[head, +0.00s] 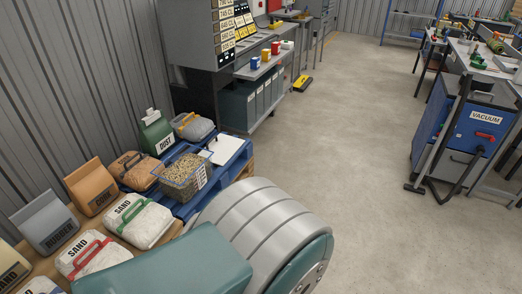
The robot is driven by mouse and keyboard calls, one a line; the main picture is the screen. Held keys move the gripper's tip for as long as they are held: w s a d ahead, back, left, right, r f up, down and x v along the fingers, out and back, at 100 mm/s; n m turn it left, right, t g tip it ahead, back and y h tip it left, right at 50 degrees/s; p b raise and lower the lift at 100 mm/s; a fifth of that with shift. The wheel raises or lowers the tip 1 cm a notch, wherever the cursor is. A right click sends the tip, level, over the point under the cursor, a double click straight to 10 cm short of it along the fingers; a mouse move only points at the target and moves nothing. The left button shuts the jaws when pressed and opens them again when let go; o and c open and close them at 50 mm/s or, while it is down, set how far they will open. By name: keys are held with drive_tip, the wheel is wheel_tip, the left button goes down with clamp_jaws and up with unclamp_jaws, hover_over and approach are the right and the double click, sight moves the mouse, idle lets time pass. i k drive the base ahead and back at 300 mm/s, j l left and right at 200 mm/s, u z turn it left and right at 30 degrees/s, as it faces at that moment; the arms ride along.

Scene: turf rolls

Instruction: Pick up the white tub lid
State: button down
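A flat white piece (226,150), which looks like the white tub lid, lies on a blue pallet (236,168) left of centre. It is just right of and behind a clear tub (183,178) filled with brown grains. The tub has a white label on its side and appears open on top. A small dark mark or object shows at the white piece's left edge, too small to make out. My gripper is not in view. Large grey and teal parts of my own body fill the bottom centre and hide the pallet's near side.
Several bags, including a SAND bag (138,220), crowd the left. A grey rack (250,90) stands beyond the pallet. A blue VACUUM cart (470,125) is at right. The middle floor is clear.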

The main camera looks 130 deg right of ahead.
sight(224, 146)
drive_tip(key=z, duration=4.25)
drive_tip(key=i+l+u, duration=0.1)
drive_tip(key=u, duration=0.35)
drive_tip(key=i+l+u, duration=0.25)
drive_tip(key=u, duration=0.2)
drive_tip(key=i+l+u, duration=0.1)
drive_tip(key=u, duration=0.35)
drive_tip(key=i+l+u, duration=0.15)
drive_tip(key=l, duration=0.35)
drive_tip(key=i+l+u, duration=0.15)
drive_tip(key=l, duration=0.4)
drive_tip(key=l+u, duration=0.15)
drive_tip(key=l, duration=0.4)
drive_tip(key=i+l+u, duration=0.15)
drive_tip(key=l, duration=0.45)
drive_tip(key=i+l, duration=0.1)
drive_tip(key=l, duration=0.75)
drive_tip(key=i+l, duration=0.1)
drive_tip(key=l, duration=0.75)
drive_tip(key=i+l, duration=0.1)
drive_tip(key=l, duration=0.75)
drive_tip(key=j+u, duration=0.05)
